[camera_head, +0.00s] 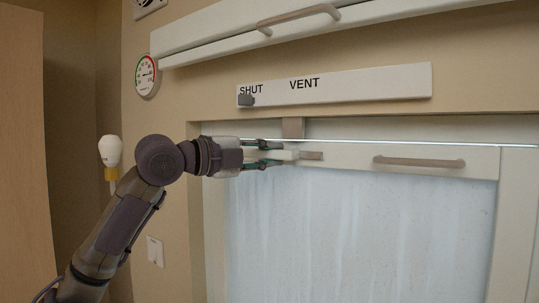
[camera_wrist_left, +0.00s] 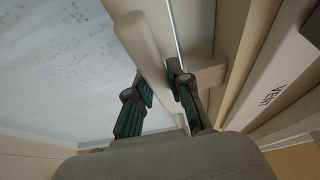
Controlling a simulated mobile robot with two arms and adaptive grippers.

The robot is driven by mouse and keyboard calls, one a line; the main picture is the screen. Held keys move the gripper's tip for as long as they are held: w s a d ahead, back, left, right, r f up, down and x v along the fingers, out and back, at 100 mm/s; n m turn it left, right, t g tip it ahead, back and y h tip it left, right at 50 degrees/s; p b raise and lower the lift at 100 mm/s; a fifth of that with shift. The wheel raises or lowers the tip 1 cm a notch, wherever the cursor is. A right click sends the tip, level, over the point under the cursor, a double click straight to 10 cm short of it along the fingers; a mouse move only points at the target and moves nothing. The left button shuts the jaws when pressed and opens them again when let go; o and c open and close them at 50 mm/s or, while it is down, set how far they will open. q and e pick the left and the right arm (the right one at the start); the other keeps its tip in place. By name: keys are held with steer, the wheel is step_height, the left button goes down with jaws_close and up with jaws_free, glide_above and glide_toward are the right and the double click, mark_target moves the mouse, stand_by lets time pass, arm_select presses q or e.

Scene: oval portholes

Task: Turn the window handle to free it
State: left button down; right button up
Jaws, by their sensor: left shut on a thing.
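The window handle is a pale bar (camera_head: 311,156) lying roughly level at the top left of the frosted window sash (camera_head: 440,160). My left gripper (camera_head: 278,154) reaches in from the left and is shut on the handle, one finger above it and one below. In the left wrist view the handle (camera_wrist_left: 143,45) runs between the two green-padded fingers (camera_wrist_left: 160,88). A beige block (camera_head: 292,128) sits on the frame just above the handle; it also shows in the wrist view (camera_wrist_left: 210,74). The fingers hide part of the handle. My right gripper is not in view.
A white strip marked SHUT and VENT (camera_head: 345,85) is above, with a grey slider (camera_head: 246,100) under SHUT. A fixed beige pull bar (camera_head: 420,162) is on the sash to the right. A dial gauge (camera_head: 146,75) and a wall switch (camera_head: 155,251) are at the left.

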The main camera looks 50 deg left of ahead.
arm_select(q)
steer(key=c, duration=1)
jaws_free()
steer(key=shift+a, duration=0.1)
steer(key=shift+c, duration=0.2)
